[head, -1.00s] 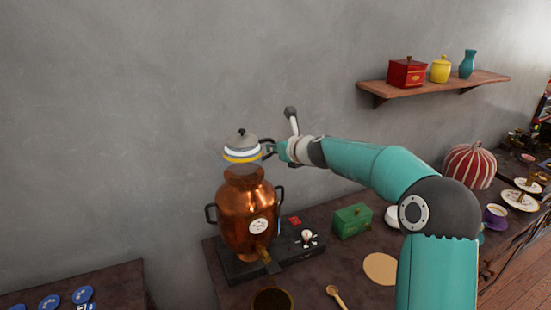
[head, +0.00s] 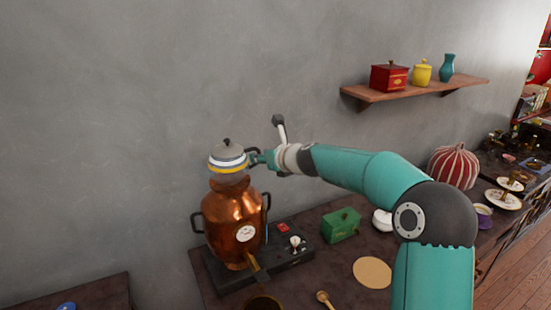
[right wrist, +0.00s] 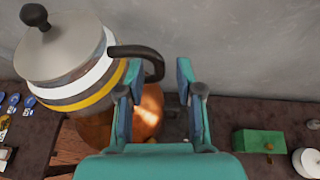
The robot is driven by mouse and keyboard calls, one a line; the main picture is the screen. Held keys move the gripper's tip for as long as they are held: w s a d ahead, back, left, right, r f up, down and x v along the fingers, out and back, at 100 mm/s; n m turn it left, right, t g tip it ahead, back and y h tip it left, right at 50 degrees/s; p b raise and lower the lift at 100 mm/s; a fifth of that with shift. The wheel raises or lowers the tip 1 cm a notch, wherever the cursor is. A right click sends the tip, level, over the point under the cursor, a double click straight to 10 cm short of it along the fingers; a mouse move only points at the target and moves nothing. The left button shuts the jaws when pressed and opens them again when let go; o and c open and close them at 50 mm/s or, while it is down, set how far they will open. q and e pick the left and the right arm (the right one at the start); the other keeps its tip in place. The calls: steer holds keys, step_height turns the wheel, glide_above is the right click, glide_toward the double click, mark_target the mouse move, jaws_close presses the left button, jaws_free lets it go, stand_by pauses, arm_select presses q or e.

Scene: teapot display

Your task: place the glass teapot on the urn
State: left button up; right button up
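The glass teapot (head: 229,157) has a grey lid with a dark knob and white and yellow bands. It sits upright at the top of the copper urn (head: 233,222); its clear lower part makes the exact contact hard to see. My right gripper (head: 254,157) is at the teapot's handle, on its right side. In the right wrist view the fingers (right wrist: 158,88) are open, one each side of the dark handle (right wrist: 152,54), with a clear gap at the right finger. The urn (right wrist: 148,112) shows partly behind the fingers. My left gripper is out of view.
The urn stands on a dark base beside a green box (head: 341,225) on the dark table. A round tan mat (head: 372,273) and wooden spoon (head: 324,299) lie in front. A wooden shelf (head: 420,92) hangs at the upper right. A grey wall is behind.

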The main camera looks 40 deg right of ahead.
steer(key=v, duration=1)
steer(key=shift+s, duration=0.25)
